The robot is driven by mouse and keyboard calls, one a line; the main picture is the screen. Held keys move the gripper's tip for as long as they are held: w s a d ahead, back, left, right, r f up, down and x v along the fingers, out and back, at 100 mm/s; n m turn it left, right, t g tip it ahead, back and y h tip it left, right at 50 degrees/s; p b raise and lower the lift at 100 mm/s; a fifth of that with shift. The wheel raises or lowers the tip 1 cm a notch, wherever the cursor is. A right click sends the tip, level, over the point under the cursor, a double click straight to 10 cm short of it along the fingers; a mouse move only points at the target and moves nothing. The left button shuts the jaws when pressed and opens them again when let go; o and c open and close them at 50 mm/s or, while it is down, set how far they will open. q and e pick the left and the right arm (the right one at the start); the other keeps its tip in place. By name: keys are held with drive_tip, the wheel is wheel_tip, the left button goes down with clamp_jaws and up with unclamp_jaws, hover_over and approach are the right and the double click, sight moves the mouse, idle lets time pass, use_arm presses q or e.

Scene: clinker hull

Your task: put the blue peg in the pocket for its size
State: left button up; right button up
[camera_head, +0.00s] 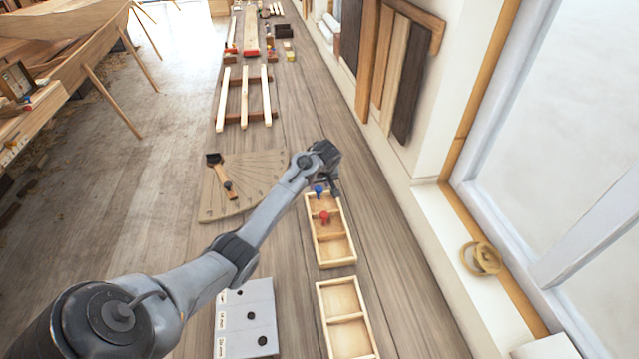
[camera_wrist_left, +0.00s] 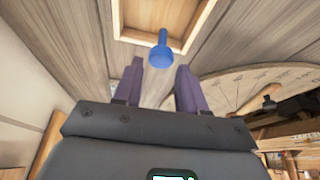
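In the left wrist view the blue peg (camera_wrist_left: 162,48) shows just beyond the fingertips, near the tray's rim (camera_wrist_left: 140,40). My left gripper (camera_head: 333,183) is at the far end of that tray. In the left wrist view it (camera_wrist_left: 159,68) is open, its two fingers apart with nothing between them. A pale board (camera_head: 228,316) with three dark round pockets of different sizes lies at the bottom; its labels are too small to read. My right gripper is not in view.
A red peg (camera_head: 324,217) stands in the same tray, nearer than the blue one. A second, divided wooden tray (camera_head: 322,306) lies nearer. A fan-shaped board (camera_head: 262,172) lies left of my forearm. The window wall runs along the right.

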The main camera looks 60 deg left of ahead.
use_arm(q)
drive_tip(key=o, duration=0.3)
drive_tip(key=v, duration=1)
drive_tip(key=shift+d+r, duration=0.2)
drive_tip(key=shift+r, duration=0.15)
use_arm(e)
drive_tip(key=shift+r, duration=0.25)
